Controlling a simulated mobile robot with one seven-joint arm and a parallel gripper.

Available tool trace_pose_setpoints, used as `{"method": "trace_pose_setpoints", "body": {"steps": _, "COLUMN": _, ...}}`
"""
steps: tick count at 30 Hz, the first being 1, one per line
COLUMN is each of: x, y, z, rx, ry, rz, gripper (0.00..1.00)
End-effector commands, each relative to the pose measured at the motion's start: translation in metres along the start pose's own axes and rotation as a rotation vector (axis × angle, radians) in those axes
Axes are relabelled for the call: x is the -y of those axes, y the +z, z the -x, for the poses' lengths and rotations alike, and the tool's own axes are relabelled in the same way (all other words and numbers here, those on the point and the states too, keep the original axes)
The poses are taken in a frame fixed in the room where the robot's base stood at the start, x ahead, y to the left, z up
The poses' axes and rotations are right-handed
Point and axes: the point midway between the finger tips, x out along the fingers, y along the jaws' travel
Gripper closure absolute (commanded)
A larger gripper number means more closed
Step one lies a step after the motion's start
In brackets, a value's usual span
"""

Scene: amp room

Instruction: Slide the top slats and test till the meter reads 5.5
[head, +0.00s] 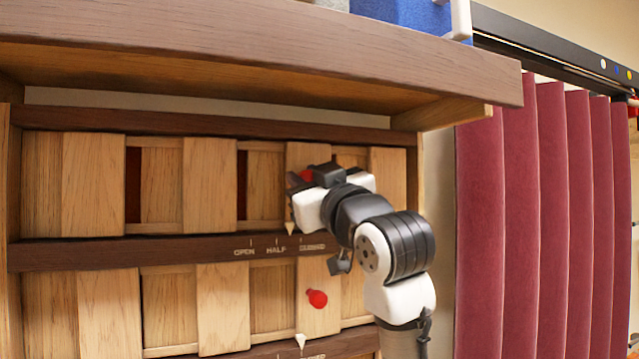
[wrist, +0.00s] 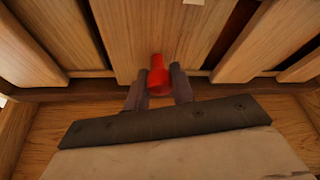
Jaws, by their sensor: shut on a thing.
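The top slats (head: 93,190) are light wood panels in the upper row of a wooden cabinet, with dark red gaps beside some of them. My gripper (head: 298,181) is at the right part of this row, shut on the red knob (head: 306,174) of one slat. In the wrist view my gripper (wrist: 159,88) has one finger on each side of the red knob (wrist: 157,76). A white pointer (head: 289,228) under that slat lies between the HALF and CLOSED marks on the dark rail (head: 150,249). No meter is in view.
A lower row of slats (head: 108,310) has its own red knob (head: 317,298) and white pointer (head: 300,341). A wooden shelf (head: 250,50) overhangs the top row. Maroon pleated panels (head: 500,210) stand to the right. A blue object (head: 400,14) sits above the shelf.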

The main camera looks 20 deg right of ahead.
Motion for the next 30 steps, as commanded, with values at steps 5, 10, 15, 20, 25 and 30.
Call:
{"method": "trace_pose_setpoints", "body": {"steps": 5, "x": 0.006, "y": -0.002, "z": 0.000, "rx": -0.001, "ry": -0.003, "rz": 0.001, "gripper": 1.00}}
{"method": "trace_pose_setpoints", "body": {"steps": 10, "x": 0.005, "y": -0.001, "z": 0.000, "rx": -0.001, "ry": -0.001, "rz": 0.000, "gripper": 0.68}}
{"method": "trace_pose_setpoints", "body": {"steps": 15, "x": 0.005, "y": -0.001, "z": 0.000, "rx": -0.001, "ry": -0.002, "rz": 0.000, "gripper": 0.54}}
{"method": "trace_pose_setpoints", "body": {"steps": 20, "x": 0.005, "y": -0.001, "z": 0.000, "rx": -0.001, "ry": -0.002, "rz": 0.000, "gripper": 0.54}}
{"method": "trace_pose_setpoints", "body": {"steps": 25, "x": 0.006, "y": 0.000, "z": 0.008, "rx": -0.002, "ry": -0.001, "rz": 0.001, "gripper": 0.54}}
{"method": "trace_pose_setpoints", "body": {"steps": 30, "x": 0.007, "y": 0.003, "z": 0.039, "rx": -0.004, "ry": 0.000, "rz": 0.004, "gripper": 0.54}}
